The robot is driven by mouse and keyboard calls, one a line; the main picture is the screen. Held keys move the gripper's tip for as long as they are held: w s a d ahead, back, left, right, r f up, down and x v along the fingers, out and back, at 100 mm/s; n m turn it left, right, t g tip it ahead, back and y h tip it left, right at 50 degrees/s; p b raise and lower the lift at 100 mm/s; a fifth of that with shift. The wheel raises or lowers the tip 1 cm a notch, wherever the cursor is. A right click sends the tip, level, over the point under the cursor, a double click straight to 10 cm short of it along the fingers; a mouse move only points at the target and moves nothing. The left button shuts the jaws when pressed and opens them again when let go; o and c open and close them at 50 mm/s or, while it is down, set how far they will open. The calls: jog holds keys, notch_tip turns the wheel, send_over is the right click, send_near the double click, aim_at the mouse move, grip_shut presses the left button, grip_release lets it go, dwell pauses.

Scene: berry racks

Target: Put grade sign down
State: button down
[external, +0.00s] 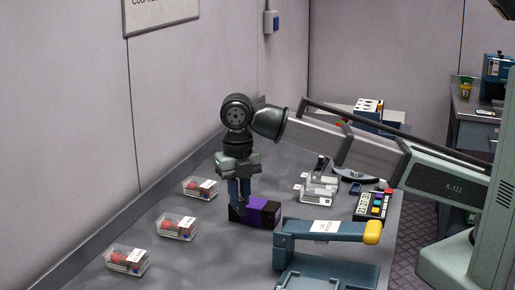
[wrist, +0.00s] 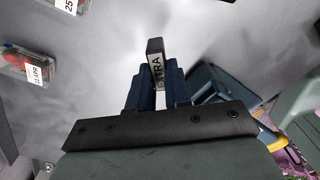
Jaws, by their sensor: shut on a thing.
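My gripper (external: 239,203) points down over the grey table and is shut on the grade sign. In the external view the sign (external: 263,211) shows as a low purple and black block between and beside the fingertips, at or just above the table top; I cannot tell whether it touches. In the wrist view the sign (wrist: 156,62) stands out between the blue fingers of my gripper (wrist: 153,85), with a dark end and a white face lettered "EXTRA". Part of it is hidden by the fingers.
Three clear labelled berry punnets stand left: far (external: 200,188), middle (external: 177,228) and near (external: 127,261). A blue device with a yellow-tipped lever (external: 322,231) stands close at right. Table between punnets and sign is bare.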

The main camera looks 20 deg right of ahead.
jog(key=shift+w+a, duration=0.3)
jog(key=shift+a, duration=0.1)
jog(key=shift+f, duration=4.95)
jog(key=shift+f, duration=0.15)
jog(key=c, duration=1.1)
grip_release()
notch_tip(320, 180, up, 12)
jog(key=shift+r, duration=0.2)
